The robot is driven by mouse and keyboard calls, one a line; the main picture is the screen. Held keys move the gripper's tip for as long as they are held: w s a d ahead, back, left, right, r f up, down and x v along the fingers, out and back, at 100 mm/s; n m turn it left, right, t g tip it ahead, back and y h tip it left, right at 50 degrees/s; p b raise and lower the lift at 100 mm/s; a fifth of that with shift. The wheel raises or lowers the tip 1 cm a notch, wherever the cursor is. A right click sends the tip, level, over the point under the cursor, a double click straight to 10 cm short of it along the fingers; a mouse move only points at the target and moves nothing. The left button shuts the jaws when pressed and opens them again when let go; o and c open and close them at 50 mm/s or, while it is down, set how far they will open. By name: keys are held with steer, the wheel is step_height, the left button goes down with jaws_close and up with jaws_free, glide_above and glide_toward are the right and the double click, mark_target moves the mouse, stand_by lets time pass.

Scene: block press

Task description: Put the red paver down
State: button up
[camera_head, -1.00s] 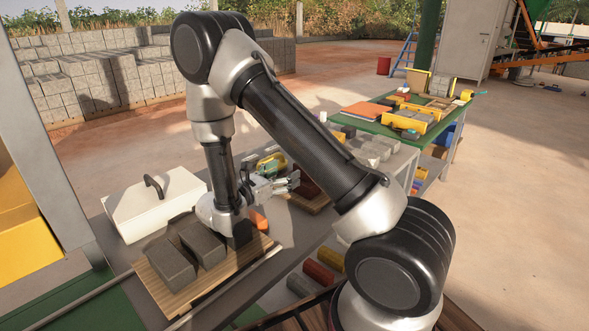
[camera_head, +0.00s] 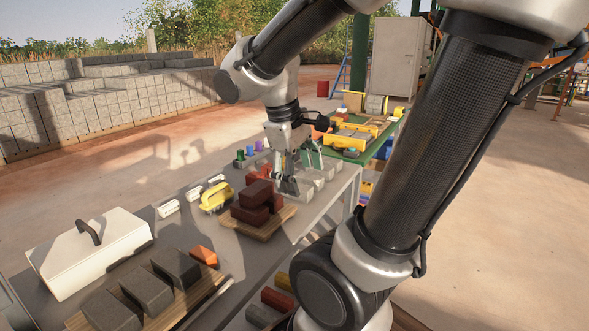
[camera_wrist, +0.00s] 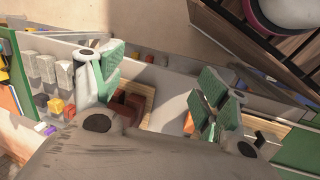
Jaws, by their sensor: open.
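Dark red pavers (camera_head: 257,193) lie stacked on a small wooden board (camera_head: 268,229) in the middle of the grey table, one resting on top of others. The upper one sits slightly askew. My gripper (camera_head: 297,172) is just behind and right of the stack in the head view, open, with nothing between its fingers. In the wrist view my gripper (camera_wrist: 162,70) shows its green-padded fingers spread wide apart. Part of the red pavers (camera_wrist: 130,103) shows beside the left finger there; the rest is hidden by the gripper.
Dark grey pavers (camera_head: 145,290) lie on another board at front left, near an orange block (camera_head: 204,256). A white case (camera_head: 90,252) and a yellow-handled tool (camera_head: 215,197) stand along the left side. Light grey blocks (camera_head: 322,172) are behind my gripper.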

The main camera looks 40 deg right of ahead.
steer(key=s+a+r+m+t+y, duration=0.1)
steer(key=a+t, duration=0.1)
steer(key=s+a+r+m+t+y, duration=0.1)
steer(key=r+t+y, duration=0.1)
steer(key=shift+s+a+m+t, duration=0.3)
steer(key=shift+s+a+m, duration=0.1)
stand_by(1.0)
